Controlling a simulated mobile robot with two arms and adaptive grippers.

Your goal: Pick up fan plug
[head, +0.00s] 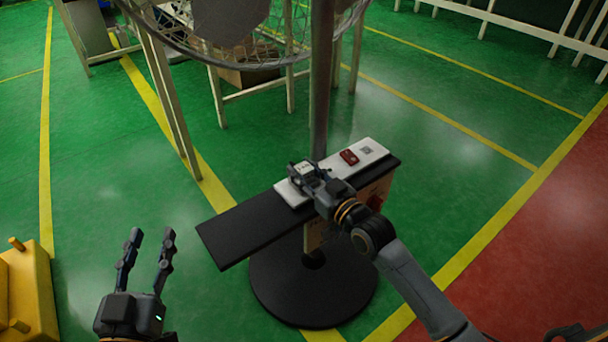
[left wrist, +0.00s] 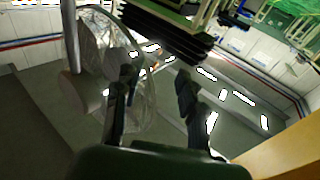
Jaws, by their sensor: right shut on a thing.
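A long white power strip (head: 367,150) with a red switch lies on a black shelf (head: 245,228) fixed to the fan's pole. My right gripper (head: 302,172) is over the left part of the strip, shut on a small pale block that appears to be the fan plug (head: 304,169). The fingers partly hide the block, and I cannot tell whether it still touches the strip. My left gripper (head: 147,250) is open and empty, well to the left of the shelf; its spread fingers also show in the left wrist view (left wrist: 155,88).
The fan's pole (head: 320,90) rises behind the strip to a wire cage (head: 270,45). Its round black base (head: 312,290) stands on the green floor. A yellow object (head: 30,295) is at lower left.

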